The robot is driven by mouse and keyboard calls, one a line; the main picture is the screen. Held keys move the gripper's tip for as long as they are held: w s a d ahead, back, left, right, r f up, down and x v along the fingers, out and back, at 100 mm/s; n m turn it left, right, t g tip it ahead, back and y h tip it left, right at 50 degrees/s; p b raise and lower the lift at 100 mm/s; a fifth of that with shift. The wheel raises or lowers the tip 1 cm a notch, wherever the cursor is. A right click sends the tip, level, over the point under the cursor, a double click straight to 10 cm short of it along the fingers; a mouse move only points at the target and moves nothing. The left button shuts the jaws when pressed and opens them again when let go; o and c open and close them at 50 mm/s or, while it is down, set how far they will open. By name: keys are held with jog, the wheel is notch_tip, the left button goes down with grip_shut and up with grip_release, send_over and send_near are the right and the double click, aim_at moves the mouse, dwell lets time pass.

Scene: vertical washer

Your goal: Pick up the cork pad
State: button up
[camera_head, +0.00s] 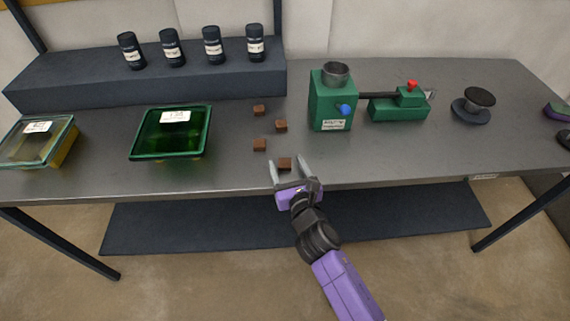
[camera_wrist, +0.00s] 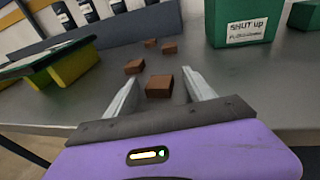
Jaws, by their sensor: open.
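Several small brown blocks that look like cork pads lie on the grey table. The nearest pad (camera_head: 285,163) is close to the table's front edge. It also shows in the wrist view (camera_wrist: 159,87), framed between my two fingertips with a gap on each side. My gripper (camera_head: 287,160) is open and empty, reaching over the front edge towards this pad. I cannot tell whether the fingertips are level with it. The other pads lie farther back: one (camera_head: 260,145) to the left, one (camera_head: 281,126) behind, and one (camera_head: 259,110) farthest.
A green tray (camera_head: 135,156) and a clear-lidded yellow box (camera_head: 66,130) stand left. A green machine (camera_head: 330,105) with a label and blue knob stands right of the pads, beside a smaller green unit (camera_head: 395,108). Dark jars (camera_head: 212,45) line a raised shelf (camera_head: 80,78).

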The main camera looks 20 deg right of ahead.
grip_shut()
jog(key=shift+r, duration=0.15)
